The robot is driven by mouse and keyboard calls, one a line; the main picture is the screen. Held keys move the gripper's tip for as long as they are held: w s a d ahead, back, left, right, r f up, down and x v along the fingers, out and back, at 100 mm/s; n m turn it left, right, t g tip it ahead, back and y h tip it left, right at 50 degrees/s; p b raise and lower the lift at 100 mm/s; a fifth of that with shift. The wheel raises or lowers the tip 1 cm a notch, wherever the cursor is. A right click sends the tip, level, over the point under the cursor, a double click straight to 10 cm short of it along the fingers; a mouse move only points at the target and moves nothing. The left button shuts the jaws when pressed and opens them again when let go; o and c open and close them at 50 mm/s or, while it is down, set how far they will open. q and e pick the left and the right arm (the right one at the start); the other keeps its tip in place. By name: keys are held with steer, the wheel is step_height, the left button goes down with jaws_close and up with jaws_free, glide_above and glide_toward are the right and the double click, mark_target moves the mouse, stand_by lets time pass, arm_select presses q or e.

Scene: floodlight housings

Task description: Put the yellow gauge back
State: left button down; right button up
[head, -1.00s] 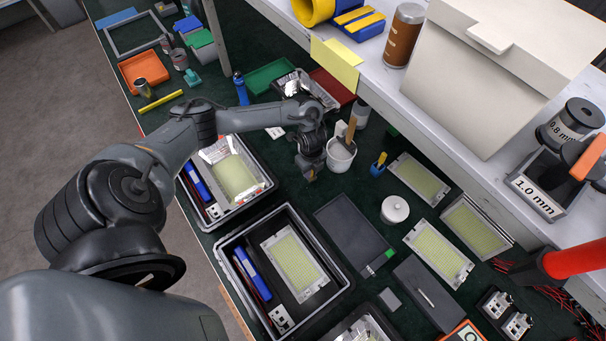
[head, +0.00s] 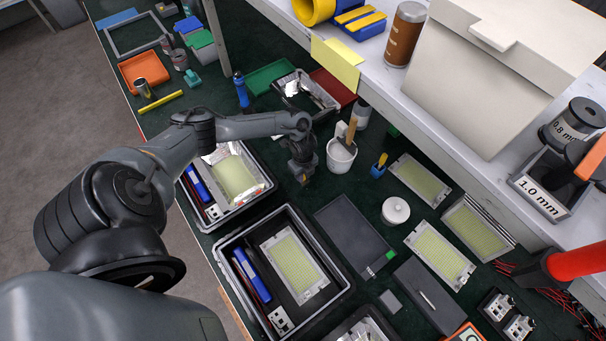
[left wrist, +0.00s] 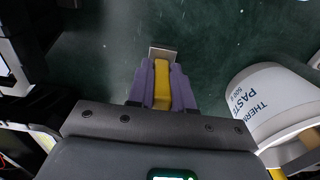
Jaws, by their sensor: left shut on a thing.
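My left gripper (head: 304,178) is low over the dark green bench mat, left of the white tub and right of the upper housing tray. In the left wrist view its purple fingers (left wrist: 162,85) are shut on the yellow gauge (left wrist: 162,90). A flat metallic end of the gauge sticks out past the fingertips. In the head view the gauge is too small or hidden to make out. I cannot tell if its tip touches the mat. My right gripper is not in view.
The white thermal paste tub (head: 341,156) holds a wooden-handled tool; it also shows close by in the left wrist view (left wrist: 270,105). The upper tray (head: 262,197) and lower tray (head: 338,292) hold floodlight parts. A yellow bar (head: 160,101) lies at the back left.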

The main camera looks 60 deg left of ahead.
arm_select(q)
steer(key=shift+f, duration=0.2)
steer(key=c, duration=1)
jaws_free()
steer(key=shift+r, duration=0.15)
